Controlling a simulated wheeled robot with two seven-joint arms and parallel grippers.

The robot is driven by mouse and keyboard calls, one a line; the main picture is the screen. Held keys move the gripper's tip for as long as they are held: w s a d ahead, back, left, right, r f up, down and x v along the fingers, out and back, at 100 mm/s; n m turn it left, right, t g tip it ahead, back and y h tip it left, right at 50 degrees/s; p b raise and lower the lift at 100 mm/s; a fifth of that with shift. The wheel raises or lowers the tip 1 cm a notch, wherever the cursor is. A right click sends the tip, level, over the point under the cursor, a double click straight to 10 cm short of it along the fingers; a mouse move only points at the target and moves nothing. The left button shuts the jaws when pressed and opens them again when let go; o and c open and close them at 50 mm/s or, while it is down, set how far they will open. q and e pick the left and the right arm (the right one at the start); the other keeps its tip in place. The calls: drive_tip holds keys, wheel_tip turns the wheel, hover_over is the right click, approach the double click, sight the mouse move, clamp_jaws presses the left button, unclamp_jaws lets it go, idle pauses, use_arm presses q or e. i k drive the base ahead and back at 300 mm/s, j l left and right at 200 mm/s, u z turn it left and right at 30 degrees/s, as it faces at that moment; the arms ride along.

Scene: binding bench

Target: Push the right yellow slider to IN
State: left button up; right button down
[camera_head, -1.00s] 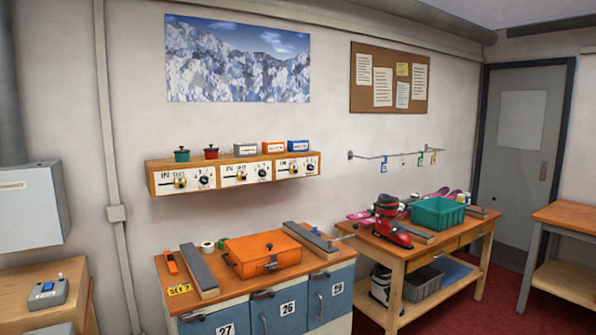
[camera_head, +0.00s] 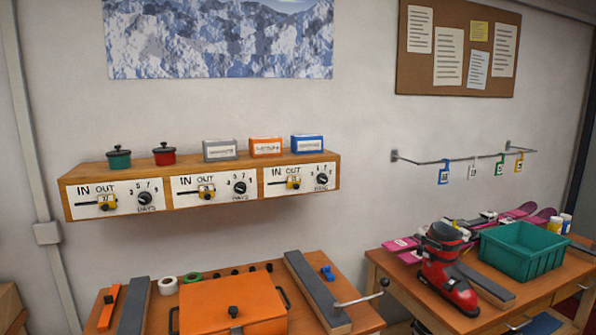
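A wooden wall shelf (camera_head: 330,176) carries three white panels on its front. Each panel has a slot labelled IN on the left and OUT on the right, with a yellow slider, and a black dial beside it. The right yellow slider (camera_head: 294,183) sits toward the OUT end of its slot. The middle yellow slider (camera_head: 206,192) and the left yellow slider (camera_head: 107,203) also sit toward OUT. Neither of my grippers is in view.
Small pots and boxes stand on top of the shelf, including a blue box (camera_head: 307,144). Below it is a bench with an orange case (camera_head: 232,306) and a crank handle (camera_head: 362,299). A second table to the right holds a red boot (camera_head: 447,275) and a green bin (camera_head: 525,250). The space before the panels looks clear.

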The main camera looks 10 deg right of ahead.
sight(293, 181)
drive_tip(key=i+l+u, duration=0.1)
drive_tip(key=i+l, duration=0.35)
drive_tip(key=l, duration=0.2)
drive_tip(key=i+l+u, duration=0.25)
drive_tip(key=i+l, duration=0.15)
drive_tip(key=l, duration=0.25)
